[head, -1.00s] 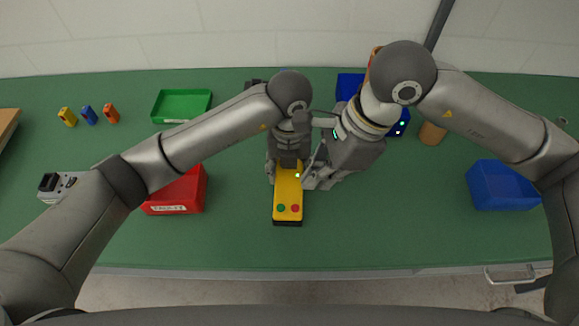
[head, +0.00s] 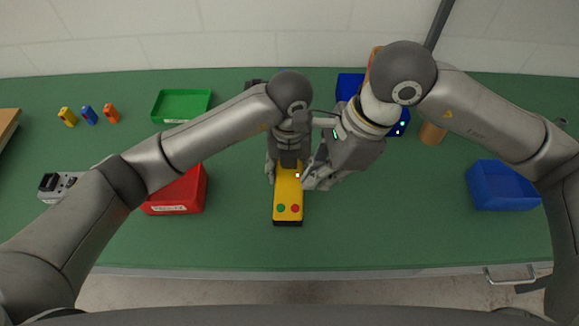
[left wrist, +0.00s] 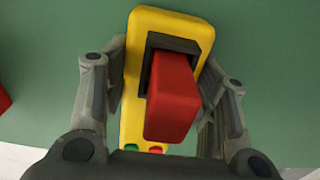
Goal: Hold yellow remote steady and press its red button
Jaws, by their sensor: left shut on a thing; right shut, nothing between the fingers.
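The yellow remote (head: 287,192) lies on the green table, its long side running toward me. Its near end carries a green button (head: 281,208) and a red button (head: 295,208). In the left wrist view the remote (left wrist: 140,50) has a large red block (left wrist: 172,100) rising from a dark recess; the small buttons show partly below it. My left gripper (head: 285,172) is shut on the remote, with a finger along each side (left wrist: 160,90). My right gripper (head: 308,184) is shut and empty, just right of the remote and behind the red button. Whether it touches the remote is unclear.
A red bin (head: 176,193) stands left of the remote and a green tray (head: 181,103) behind it. A blue bin (head: 500,186) is far right. Small coloured pieces (head: 88,115) and a grey device (head: 58,186) are at left. The table in front of the remote is clear.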

